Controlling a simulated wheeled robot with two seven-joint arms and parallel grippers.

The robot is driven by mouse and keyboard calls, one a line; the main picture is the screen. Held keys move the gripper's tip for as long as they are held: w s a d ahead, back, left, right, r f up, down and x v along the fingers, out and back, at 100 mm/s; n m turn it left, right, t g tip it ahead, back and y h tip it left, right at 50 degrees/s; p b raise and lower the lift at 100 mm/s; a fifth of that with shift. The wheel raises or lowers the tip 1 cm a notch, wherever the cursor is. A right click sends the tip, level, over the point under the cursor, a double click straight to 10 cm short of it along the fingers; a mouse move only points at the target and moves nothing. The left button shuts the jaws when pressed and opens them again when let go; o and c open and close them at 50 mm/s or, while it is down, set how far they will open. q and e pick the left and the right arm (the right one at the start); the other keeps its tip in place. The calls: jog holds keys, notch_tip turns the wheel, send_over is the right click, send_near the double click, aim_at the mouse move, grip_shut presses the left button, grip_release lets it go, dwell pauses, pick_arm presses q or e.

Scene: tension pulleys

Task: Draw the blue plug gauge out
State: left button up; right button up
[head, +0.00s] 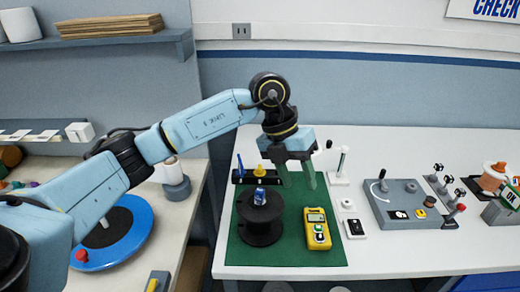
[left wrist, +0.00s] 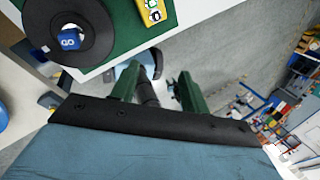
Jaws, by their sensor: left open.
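The blue plug gauge (head: 260,196) stands upright at the centre of a black flanged spool (head: 259,229), with only its upper part showing. In the left wrist view the gauge (left wrist: 69,40) carries white "GO" lettering and sits at the upper left, on the spool (left wrist: 98,28). My left gripper (head: 298,181) is above the green mat, to the right of and behind the gauge, apart from it. Its two green fingers are open with nothing between them, as the left wrist view also shows (left wrist: 158,90). My right gripper is not in view.
The spool stands on a green mat (head: 285,255) beside a yellow meter (head: 317,229). Behind is a dark rack (head: 249,180) with a blue pointed piece (head: 240,166) and a yellow one (head: 260,171). A grey fixture (head: 405,205) stands to the right. The table front between is clear.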

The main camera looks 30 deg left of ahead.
aim_at(260, 190)
pick_arm(q)
jog(key=a+r+n+y, duration=0.2)
jog(key=a+y, duration=0.2)
jog(key=a, duration=0.6)
jog(key=f, duration=0.8)
jog(key=f+p, duration=0.1)
jog(key=f, duration=0.3)
jog(key=shift+w+d+f, duration=0.15)
jog(key=shift+w+f, duration=0.15)
jog(key=shift+f, duration=0.05)
jog(key=c, duration=0.8)
jog(key=shift+c, duration=0.6)
jog(key=shift+r+p, duration=1.2)
jog(key=shift+r, duration=0.5)
jog(key=shift+r+p, duration=1.35)
jog(key=shift+r, duration=0.65)
